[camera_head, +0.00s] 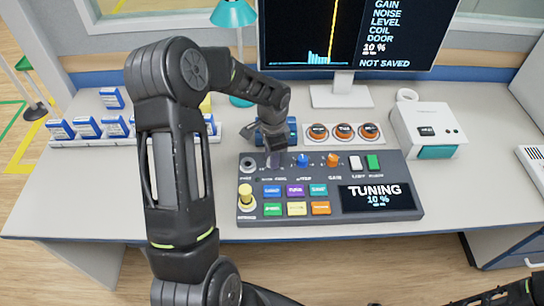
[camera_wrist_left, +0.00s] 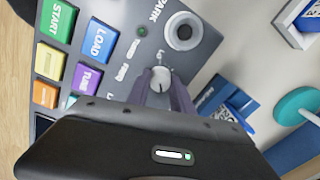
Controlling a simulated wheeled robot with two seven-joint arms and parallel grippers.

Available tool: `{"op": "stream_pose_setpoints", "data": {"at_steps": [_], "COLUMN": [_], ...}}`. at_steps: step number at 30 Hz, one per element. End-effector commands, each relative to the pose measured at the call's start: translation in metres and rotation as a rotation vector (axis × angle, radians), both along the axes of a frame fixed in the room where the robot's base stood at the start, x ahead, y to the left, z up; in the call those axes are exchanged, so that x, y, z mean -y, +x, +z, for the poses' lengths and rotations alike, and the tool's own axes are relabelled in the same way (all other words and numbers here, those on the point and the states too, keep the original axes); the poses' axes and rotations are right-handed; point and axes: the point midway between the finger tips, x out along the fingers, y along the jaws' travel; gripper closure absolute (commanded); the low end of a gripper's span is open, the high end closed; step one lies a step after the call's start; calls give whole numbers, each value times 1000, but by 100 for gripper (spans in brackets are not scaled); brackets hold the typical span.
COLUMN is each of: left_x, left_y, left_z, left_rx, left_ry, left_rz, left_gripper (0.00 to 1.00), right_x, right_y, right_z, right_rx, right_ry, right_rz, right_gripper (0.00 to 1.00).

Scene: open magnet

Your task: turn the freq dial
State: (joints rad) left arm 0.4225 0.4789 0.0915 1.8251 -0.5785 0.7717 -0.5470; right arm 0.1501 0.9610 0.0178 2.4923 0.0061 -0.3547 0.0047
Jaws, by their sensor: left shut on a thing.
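A control panel (camera_head: 330,219) lies on the desk, with dials along its top row. My left gripper (camera_head: 274,158) reaches down onto this row, left of the blue knob (camera_head: 302,160) and the orange gain knob (camera_head: 333,160). In the left wrist view, its two purple-grey fingers (camera_wrist_left: 161,92) are closed on the sides of a pale grey dial (camera_wrist_left: 160,76) with a slot mark, which I take as the freq dial. Its label is too blurred to read surely. In the head view the gripper mostly hides this dial. The panel display (camera_head: 377,197) reads TUNING 10 %.
A socket (camera_wrist_left: 183,31) sits beside the dial. Coloured buttons (camera_head: 297,190) and a yellow knob (camera_head: 246,195) are on the panel. A monitor (camera_head: 345,35) stands behind, with a white box (camera_head: 428,128) at right. Desk front is clear.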

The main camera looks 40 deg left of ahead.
Motion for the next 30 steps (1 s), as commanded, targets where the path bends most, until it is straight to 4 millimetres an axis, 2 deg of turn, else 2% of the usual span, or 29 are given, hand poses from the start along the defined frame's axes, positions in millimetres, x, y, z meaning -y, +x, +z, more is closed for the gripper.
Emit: {"op": "stream_pose_setpoints", "data": {"at_steps": [8,9,16,25,30], "left_x": [0,0,0,0,0], "left_y": [1,1,0,0,1], "left_z": [1,1,0,2,16], "left_rx": [2,2,1,1,4], "left_ry": [1,1,0,0,2], "left_rz": [1,1,1,1,2], "left_gripper": [100,70,52,51,51], "right_x": [0,0,0,0,0], "right_y": [0,0,0,0,0], "right_z": [0,0,0,0,-3], "right_rx": [0,0,0,0,1], "right_ry": [0,0,0,0,1], "right_rz": [0,0,0,0,0], "right_gripper": [100,100,100,100,100]}}
